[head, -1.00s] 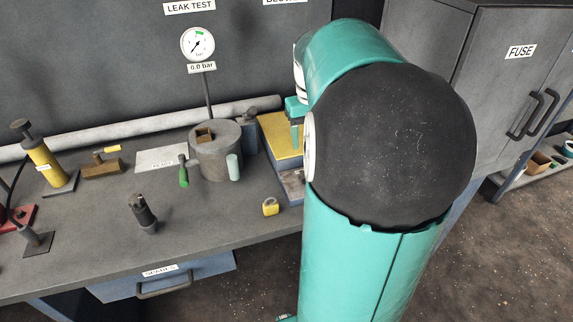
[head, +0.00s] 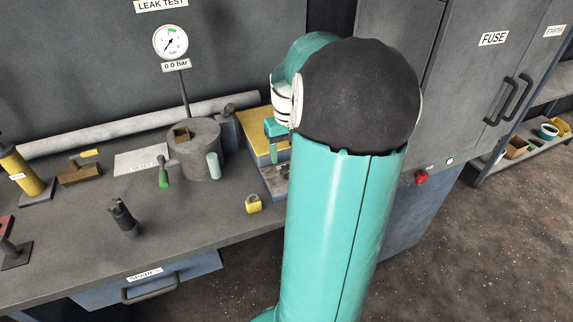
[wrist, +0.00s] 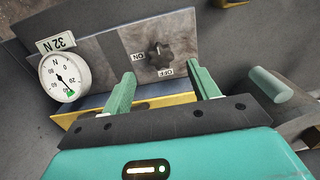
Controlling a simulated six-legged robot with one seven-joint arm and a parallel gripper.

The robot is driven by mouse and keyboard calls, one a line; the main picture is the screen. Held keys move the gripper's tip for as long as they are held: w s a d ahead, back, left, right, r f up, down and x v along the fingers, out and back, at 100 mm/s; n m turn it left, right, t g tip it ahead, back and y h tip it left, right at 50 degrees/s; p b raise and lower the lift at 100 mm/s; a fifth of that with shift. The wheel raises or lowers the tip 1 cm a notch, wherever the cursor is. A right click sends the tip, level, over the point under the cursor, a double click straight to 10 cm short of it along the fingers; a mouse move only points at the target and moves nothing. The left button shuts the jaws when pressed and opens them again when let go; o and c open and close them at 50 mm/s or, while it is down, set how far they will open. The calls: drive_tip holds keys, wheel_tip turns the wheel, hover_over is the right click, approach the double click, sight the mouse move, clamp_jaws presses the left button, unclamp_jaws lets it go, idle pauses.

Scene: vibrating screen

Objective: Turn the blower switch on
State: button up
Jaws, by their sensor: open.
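No blower name is readable, and I cannot tell which label the knob points to. My gripper (wrist: 162,76) is open, its two teal fingers apart on either side of the knob's position and short of it, with nothing between them. In the head view my gripper (head: 275,128) shows only in part beside my arm, and the switch is hidden there.
A gauge (wrist: 65,77) marked 32 N is left of the switch plate. In the head view a grey cylinder (head: 203,160) with a green-handled lever stands left of my gripper. A yellow block (head: 253,203) lies near the bench edge. A FUSE cabinet (head: 470,70) stands right.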

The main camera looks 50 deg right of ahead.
sight(287, 169)
wheel_tip(287, 169, down, 6)
drive_tip(key=shift+w+r, duration=0.1)
drive_tip(key=shift+r, duration=0.15)
drive_tip(key=c, duration=0.9)
